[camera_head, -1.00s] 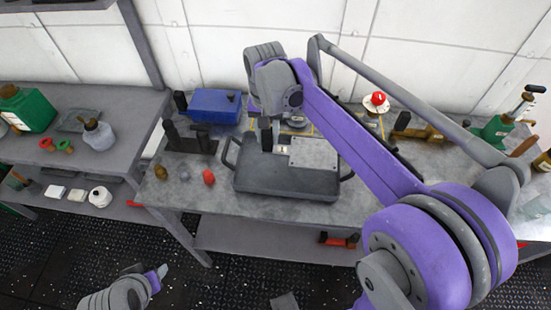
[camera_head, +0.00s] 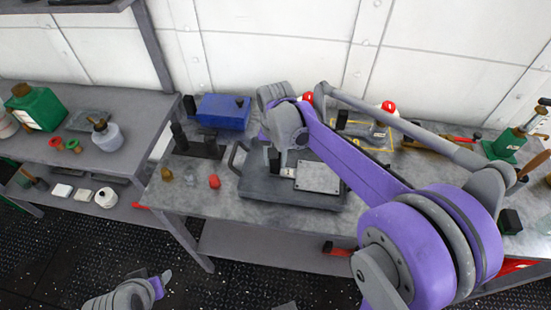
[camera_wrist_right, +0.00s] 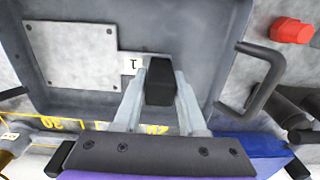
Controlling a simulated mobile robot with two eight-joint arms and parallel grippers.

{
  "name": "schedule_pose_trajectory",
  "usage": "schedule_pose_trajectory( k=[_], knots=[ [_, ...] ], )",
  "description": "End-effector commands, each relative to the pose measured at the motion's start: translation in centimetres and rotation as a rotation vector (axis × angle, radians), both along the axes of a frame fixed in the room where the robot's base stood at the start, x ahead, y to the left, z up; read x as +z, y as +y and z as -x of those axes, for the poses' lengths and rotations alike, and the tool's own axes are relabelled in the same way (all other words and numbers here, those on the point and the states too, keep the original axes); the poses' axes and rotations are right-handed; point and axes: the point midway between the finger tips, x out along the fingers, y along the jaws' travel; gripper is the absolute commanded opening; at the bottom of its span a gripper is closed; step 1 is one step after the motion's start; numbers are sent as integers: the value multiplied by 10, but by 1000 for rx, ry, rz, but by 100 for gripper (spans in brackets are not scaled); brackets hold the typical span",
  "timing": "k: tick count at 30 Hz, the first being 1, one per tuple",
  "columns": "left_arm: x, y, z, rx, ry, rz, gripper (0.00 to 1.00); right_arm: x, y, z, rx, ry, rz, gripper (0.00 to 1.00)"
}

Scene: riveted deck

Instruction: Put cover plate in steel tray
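The cover plate (camera_head: 318,177) is a flat light-grey square with corner holes and a pale tab marked "1". In the right wrist view the plate (camera_wrist_right: 72,55) lies inside the outline of the steel tray (camera_wrist_right: 200,20), a dark-grey shallow tray with bar handles. In the head view the tray (camera_head: 290,201) stands on the workbench. I cannot tell whether the plate touches the tray floor. My left gripper (camera_head: 162,282) is low at left, away from the bench, its fingers unclear.
A blue box (camera_head: 223,111) and dark blocks (camera_head: 196,145) stand behind the tray's left end. A red piece (camera_head: 214,181) and other small items lie left of it.

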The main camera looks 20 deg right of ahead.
Motion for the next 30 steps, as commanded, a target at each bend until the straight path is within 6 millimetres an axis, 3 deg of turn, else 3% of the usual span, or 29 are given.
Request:
schedule_pose_trajectory(
  k=[1,4,16,30],
  knots=[
    [0,0,0,0,0,0,50,0,0,0,0,0,0,52],
    [0,0,0,0,0,0,50,0,0,0,0,0,0,67],
    [4,0,-1,0,-2,0,50,10,0,0,0,0,0,67],
    [13,0,-3,0,-6,0,50,103,0,0,0,0,0,67]
  ],
)
